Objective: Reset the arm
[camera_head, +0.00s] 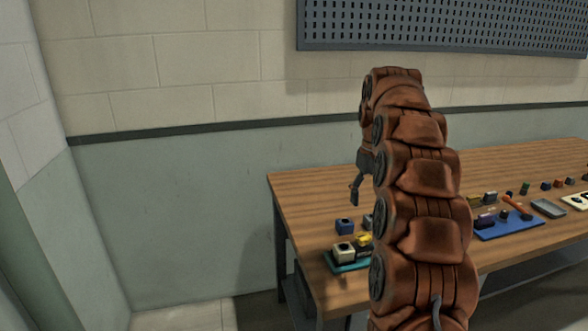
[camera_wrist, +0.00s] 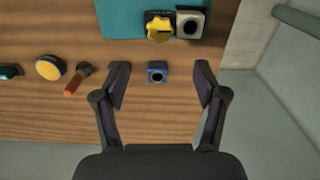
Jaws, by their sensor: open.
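My brown segmented arm stands upright in the middle of the head view. My gripper (camera_head: 355,188) hangs from its far end, above the left end of the wooden table (camera_head: 300,188). In the wrist view my gripper (camera_wrist: 161,80) is open, with its two dark fingers well apart and nothing held. A small blue block (camera_wrist: 157,72) with a dark round hole lies on the table, seen between the fingertips. The same blue block (camera_head: 345,226) shows in the head view, below the gripper. My arm hides part of the table.
A teal mat (camera_wrist: 118,18) holds a yellow piece (camera_wrist: 159,26) and a cream block (camera_wrist: 190,23). An orange-handled tool (camera_wrist: 76,80) and a round yellow piece (camera_wrist: 49,68) lie left. A blue tray (camera_head: 510,226) with items is further right. A pegboard (camera_head: 450,25) hangs on the wall.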

